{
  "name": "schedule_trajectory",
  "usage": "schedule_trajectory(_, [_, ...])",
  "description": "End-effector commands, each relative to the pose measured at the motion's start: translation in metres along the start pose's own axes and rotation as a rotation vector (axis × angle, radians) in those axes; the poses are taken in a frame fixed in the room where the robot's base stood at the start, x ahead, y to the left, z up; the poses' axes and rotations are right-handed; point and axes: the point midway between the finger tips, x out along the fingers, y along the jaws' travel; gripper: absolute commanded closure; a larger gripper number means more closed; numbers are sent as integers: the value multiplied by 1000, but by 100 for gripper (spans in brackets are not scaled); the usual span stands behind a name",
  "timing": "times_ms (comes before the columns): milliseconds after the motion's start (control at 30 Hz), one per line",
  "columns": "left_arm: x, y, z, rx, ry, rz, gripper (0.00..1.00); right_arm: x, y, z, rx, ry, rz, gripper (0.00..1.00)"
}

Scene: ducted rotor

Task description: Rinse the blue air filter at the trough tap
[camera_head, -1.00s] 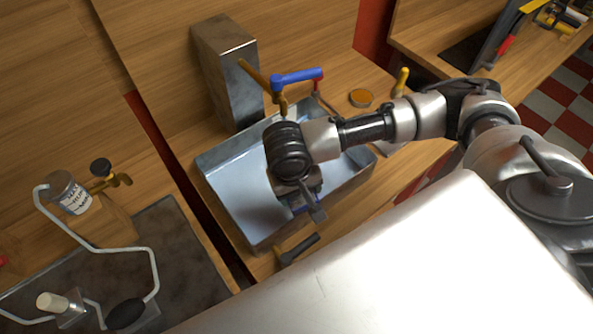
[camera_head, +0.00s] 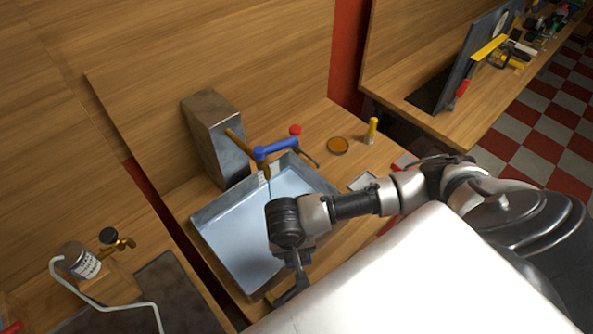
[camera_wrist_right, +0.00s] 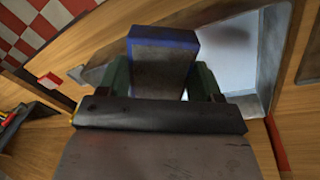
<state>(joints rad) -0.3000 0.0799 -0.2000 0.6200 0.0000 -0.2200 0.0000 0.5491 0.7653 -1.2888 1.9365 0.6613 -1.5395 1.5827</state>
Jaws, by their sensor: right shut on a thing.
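My right gripper (camera_head: 298,256) is shut on the blue air filter (camera_head: 307,257), low over the near right part of the metal trough (camera_head: 240,262). In the right wrist view the filter (camera_wrist_right: 162,62) is a block with a blue rim and a dark grey face, between the fingers (camera_wrist_right: 162,85). In the head view my wrist hides most of it. The brass tap (camera_head: 236,141) with a blue lever (camera_head: 275,150) stands at the trough's back. A thin bluish stream (camera_head: 269,188) shows below its spout, beside my wrist. My left gripper is out of view.
A metal block (camera_head: 213,132) stands behind the trough. An orange-topped tin (camera_head: 338,146) and a yellow-topped item (camera_head: 372,130) stand to the right. A dark handle (camera_head: 290,291) sits at the trough's near edge. A labelled jar (camera_head: 82,261) and bent tube are at left.

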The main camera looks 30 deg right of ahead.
Motion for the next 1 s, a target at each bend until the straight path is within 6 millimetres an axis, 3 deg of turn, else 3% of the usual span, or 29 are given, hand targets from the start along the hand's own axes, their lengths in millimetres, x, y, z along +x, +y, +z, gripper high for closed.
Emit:
schedule_trajectory(900, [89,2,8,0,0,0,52,25,-36,-83,-1,2,0,60])
schedule_trajectory(1000, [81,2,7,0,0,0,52,22,-39,-92,0,-1,0,60])
